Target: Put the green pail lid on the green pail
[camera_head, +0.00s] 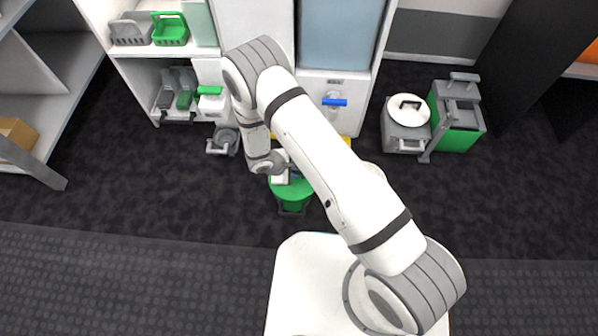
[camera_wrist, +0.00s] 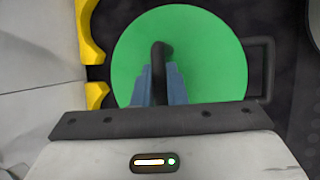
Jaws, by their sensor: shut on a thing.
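The green pail lid (camera_wrist: 206,58) is a round green disc with a dark upright handle (camera_wrist: 162,58) in the wrist view. My gripper (camera_wrist: 160,78) has its two blue-grey fingers closed on that handle. In the head view the green disc (camera_head: 298,190) shows below my gripper, partly hidden by my arm. Green and dark parts (camera_head: 292,207) show just under the disc. I cannot tell whether these are the green pail, nor whether the lid touches anything below. A dark loop (camera_wrist: 266,68) stands out beside the disc's right edge in the wrist view.
Yellow edging (camera_wrist: 92,45) lies close left of the disc in the wrist view. A grey container with a white round lid (camera_head: 408,110) and a green-and-grey bin (camera_head: 458,120) stand at the right. Shelves with baskets (camera_head: 169,28) stand at upper left. Dark floor (camera_head: 150,190) is clear at left.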

